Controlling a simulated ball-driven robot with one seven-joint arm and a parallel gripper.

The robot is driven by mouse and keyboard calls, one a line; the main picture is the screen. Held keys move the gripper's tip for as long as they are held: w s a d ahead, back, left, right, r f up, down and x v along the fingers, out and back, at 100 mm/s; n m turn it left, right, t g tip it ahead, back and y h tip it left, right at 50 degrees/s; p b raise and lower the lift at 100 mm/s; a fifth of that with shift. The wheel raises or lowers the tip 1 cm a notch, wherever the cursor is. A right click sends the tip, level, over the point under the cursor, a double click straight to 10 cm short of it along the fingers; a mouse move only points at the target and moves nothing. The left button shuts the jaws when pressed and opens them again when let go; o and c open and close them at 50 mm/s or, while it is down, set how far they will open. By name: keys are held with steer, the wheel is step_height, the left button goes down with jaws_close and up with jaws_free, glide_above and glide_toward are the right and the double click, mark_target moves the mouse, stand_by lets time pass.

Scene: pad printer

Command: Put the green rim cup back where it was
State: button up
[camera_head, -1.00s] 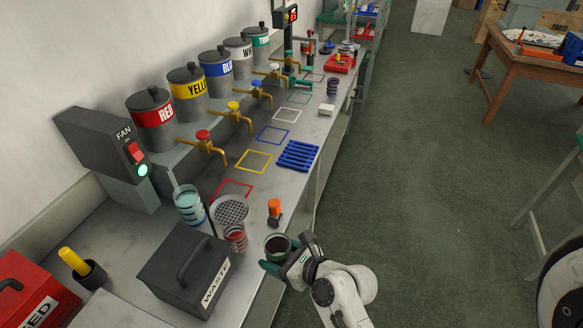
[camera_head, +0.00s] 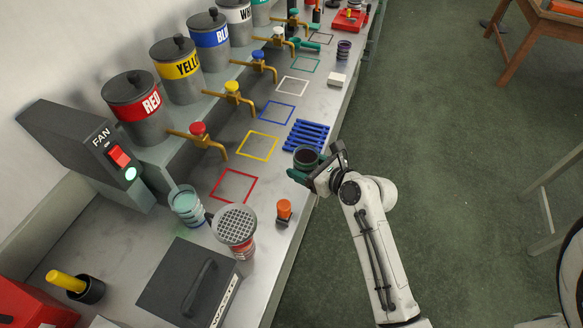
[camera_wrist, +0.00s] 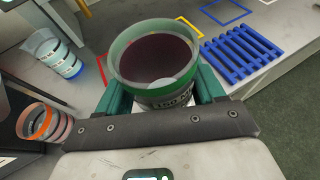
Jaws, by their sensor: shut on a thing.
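The green rim cup (camera_wrist: 152,92) is between the green fingers of my gripper (camera_wrist: 160,95) in the wrist view. It is upright and holds a dark liquid. In the head view the cup (camera_head: 306,157) is at the counter's front edge, beside the blue rack (camera_head: 308,134), with my gripper (camera_head: 308,172) shut around it. It seems raised off the counter, though the exact height is hard to tell. The cup's far lower side is hidden in the head view by the fingers.
Colored square outlines, such as the red one (camera_head: 234,186) and yellow one (camera_head: 258,145), lie below the taps.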

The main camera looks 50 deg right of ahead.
steer(key=w+f, duration=0.2)
steer(key=w+d+f, duration=0.1)
steer(key=w+f, duration=0.1)
steer(key=w+d+f, duration=0.1)
steer(key=w+f, duration=0.1)
steer(key=shift+w+d+f, duration=0.15)
steer(key=shift+w+f, duration=0.15)
steer(key=shift+f, duration=0.1)
steer(key=shift+w+f+b, duration=0.1)
steer(key=shift+f+b, duration=0.35)
steer(key=shift+f, duration=1.15)
steer(key=shift+f, duration=0.2)
steer(key=o, duration=1.1)
steer(key=shift+r, duration=0.1)
